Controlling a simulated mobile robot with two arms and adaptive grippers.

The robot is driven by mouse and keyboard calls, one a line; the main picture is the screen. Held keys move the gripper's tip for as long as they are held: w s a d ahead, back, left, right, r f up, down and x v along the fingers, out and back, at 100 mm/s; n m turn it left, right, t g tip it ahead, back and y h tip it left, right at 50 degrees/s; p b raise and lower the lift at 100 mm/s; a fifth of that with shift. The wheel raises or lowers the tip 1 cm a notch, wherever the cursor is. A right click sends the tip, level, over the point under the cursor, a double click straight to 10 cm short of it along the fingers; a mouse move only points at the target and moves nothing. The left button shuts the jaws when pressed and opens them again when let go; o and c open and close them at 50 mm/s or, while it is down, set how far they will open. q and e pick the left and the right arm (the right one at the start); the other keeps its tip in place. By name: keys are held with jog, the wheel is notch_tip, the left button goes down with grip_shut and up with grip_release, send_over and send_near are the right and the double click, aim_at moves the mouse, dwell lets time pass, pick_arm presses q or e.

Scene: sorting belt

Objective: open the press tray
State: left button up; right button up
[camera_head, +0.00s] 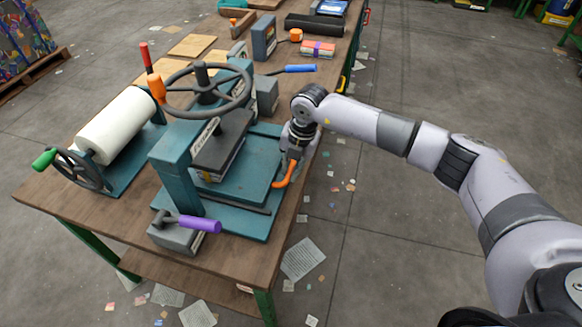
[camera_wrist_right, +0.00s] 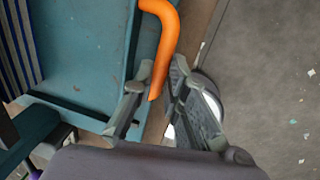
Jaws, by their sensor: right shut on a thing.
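The teal press tray (camera_head: 246,176) lies in the base of the teal press (camera_head: 178,158), and its surface also shows in the right wrist view (camera_wrist_right: 92,60). An orange handle (camera_head: 286,175) is at the tray's right edge; it also shows in the right wrist view (camera_wrist_right: 165,40). My right gripper (camera_head: 291,163) is at this handle, and in the right wrist view its two fingers (camera_wrist_right: 158,95) stand on either side of the handle's lower end, shut on it. A dark pressing block (camera_head: 222,140) sits above the tray over a stack of sheets. My left gripper is not in view.
A handwheel (camera_head: 207,90) tops the press. A white roller (camera_head: 116,125) with a green-handled wheel stands left. A purple-handled lever (camera_head: 198,223) is in front and a blue-handled lever (camera_head: 298,69) behind. The floor right of the wooden table (camera_head: 88,213) is open, with scattered paper.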

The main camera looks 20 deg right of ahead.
grip_shut()
jog(key=shift+s+d, duration=0.1)
dwell(0.3)
jog(key=shift+s+d, duration=0.15)
jog(key=shift+d, duration=0.1)
jog(key=s+d, duration=0.8)
jog(key=d, duration=0.5)
jog(key=shift+s+p, duration=0.35)
jog(key=shift+p, duration=0.05)
jog(key=o, duration=0.7)
grip_release()
